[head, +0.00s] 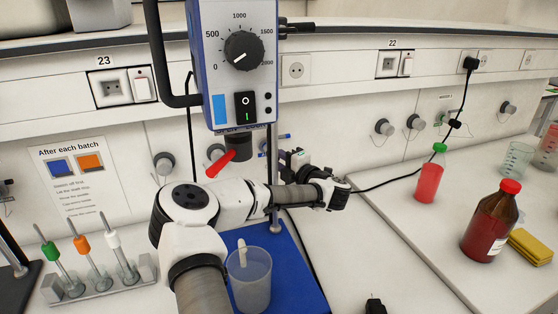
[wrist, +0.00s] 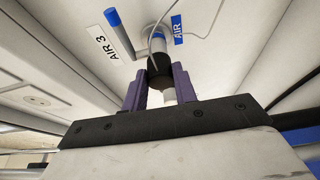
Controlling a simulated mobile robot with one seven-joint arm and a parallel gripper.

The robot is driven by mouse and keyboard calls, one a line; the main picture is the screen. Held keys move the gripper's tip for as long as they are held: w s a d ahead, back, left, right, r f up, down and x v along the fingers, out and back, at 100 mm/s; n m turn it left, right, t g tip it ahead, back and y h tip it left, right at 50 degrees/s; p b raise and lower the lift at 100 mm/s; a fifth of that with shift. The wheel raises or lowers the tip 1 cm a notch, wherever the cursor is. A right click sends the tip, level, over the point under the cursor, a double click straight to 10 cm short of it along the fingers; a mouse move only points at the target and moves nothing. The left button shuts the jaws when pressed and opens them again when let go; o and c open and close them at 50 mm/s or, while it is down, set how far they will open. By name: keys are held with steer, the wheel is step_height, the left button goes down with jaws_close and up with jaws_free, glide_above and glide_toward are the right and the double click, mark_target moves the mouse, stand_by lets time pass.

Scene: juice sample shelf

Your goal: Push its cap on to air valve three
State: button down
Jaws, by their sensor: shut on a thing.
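My gripper (wrist: 160,82) is shut on a dark round cap (wrist: 158,66), held between its two purple fingers. The cap is in front of the pale outlet of air valve three (wrist: 157,42), overlapping it in the wrist view. I cannot tell whether the cap touches the outlet or a gap remains. A white label reading AIR 3 (wrist: 108,46) and a blue lever (wrist: 119,33) are left of the outlet. In the head view my gripper (head: 296,160) is up by the wall, largely hidden behind my arm and the stirrer's post.
A beaker (head: 248,280) stands below on a blue base (head: 300,290). A brown bottle (head: 490,225) and a red bottle (head: 429,182) stand on the right bench.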

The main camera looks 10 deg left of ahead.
steer(key=c, duration=1)
jaws_free()
steer(key=shift+c, duration=0.2)
steer(key=shift+d, duration=0.1)
steer(key=b+v, duration=0.5)
steer(key=v, duration=0.8)
steer(key=shift+s+d, duration=0.3)
